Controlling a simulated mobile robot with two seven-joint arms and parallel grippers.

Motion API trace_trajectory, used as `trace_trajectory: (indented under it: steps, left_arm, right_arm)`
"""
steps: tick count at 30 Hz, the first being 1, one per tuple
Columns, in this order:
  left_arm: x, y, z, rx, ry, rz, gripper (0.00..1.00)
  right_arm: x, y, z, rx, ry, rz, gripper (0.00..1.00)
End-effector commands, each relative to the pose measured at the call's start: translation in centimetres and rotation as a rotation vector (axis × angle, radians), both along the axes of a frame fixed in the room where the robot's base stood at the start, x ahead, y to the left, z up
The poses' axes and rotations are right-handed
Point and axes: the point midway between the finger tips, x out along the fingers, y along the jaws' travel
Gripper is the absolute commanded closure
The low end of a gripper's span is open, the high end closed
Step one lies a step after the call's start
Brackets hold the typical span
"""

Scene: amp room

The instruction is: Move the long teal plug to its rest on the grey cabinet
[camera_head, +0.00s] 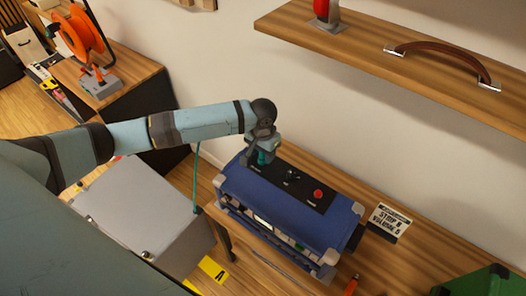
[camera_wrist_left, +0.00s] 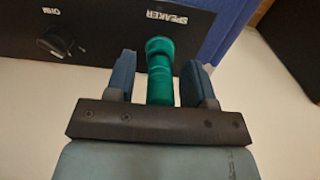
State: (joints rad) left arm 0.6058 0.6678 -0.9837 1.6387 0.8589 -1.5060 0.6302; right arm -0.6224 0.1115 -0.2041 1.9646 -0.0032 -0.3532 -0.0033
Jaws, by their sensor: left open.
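The long teal plug (camera_wrist_left: 160,70) stands in the black panel of the blue amplifier, by the label SPEAKER. My left gripper (camera_wrist_left: 163,75) is open, with one finger on each side of the plug and a visible gap to each. In the head view the left gripper (camera_head: 262,150) is over the left end of the amplifier (camera_head: 300,225), and the teal plug (camera_head: 263,158) shows just under it. The grey cabinet (camera_head: 145,215) stands left of the amplifier; I cannot make out a rest on it. My right gripper is not in view.
A red button (camera_head: 318,194) is on the amplifier panel. A label card (camera_head: 388,222) and a green box (camera_head: 485,285) are to the right. A wooden shelf (camera_head: 400,70) overhangs at the back. An orange reel (camera_head: 80,35) stands far left.

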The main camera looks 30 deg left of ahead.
Motion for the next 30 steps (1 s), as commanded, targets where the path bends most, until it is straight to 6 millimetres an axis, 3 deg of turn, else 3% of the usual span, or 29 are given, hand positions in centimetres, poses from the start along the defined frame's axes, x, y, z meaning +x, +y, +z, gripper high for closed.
trace_trajectory:
  steps: [15,16,22,30]
  left_arm:
    - [-0.16,0.04,-0.28,0.002,0.004,0.000,0.51]
    - [-0.16,0.04,-0.28,0.002,0.005,0.000,0.53]
    - [-0.16,0.04,-0.29,0.002,0.005,0.000,0.99]
    - [-0.13,0.03,0.09,0.001,0.004,0.000,1.00]
  right_arm:
    - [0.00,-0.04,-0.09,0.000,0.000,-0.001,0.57]
    - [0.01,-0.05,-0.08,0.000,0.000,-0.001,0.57]
    - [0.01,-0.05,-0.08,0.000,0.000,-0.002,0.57]
    - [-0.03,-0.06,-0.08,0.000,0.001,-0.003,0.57]
